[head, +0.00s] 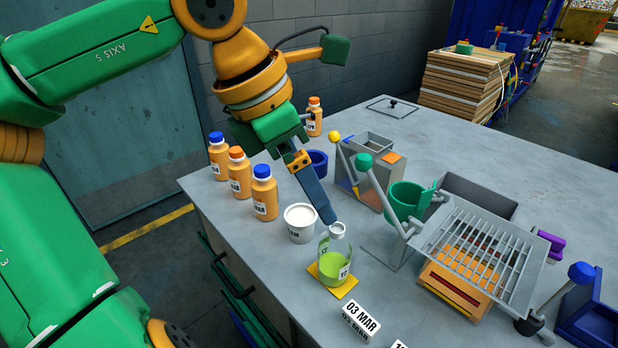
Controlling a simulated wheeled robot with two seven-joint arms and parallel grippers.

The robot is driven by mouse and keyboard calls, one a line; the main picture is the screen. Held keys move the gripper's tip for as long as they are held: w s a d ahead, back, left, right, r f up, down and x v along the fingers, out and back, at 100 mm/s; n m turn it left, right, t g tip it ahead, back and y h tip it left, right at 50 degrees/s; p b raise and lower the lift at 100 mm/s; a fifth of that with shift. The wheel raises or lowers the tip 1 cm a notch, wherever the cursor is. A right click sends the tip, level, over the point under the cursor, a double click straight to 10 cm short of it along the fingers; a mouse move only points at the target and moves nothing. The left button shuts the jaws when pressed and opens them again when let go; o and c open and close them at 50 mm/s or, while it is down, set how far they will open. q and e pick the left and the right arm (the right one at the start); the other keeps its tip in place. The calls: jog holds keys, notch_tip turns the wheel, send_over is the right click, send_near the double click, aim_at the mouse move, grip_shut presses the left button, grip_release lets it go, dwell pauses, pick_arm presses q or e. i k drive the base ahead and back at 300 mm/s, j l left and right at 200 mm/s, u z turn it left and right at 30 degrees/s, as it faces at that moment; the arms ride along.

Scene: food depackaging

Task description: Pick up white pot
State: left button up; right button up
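The white pot (300,223) is a small round tub with dark lettering, standing upright near the table's left edge. My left gripper (328,215) comes down from above, just right of the pot. My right gripper is not in view.
Several orange bottles (239,172) stand left of and behind the pot. A blue cup (317,163) is behind it. The green bottle stands on a yellow pad (346,290). A metal rack (480,250) and green cup (405,207) are right. The back table is mostly clear.

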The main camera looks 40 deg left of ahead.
aim_at(300, 218)
jog(key=k, duration=1)
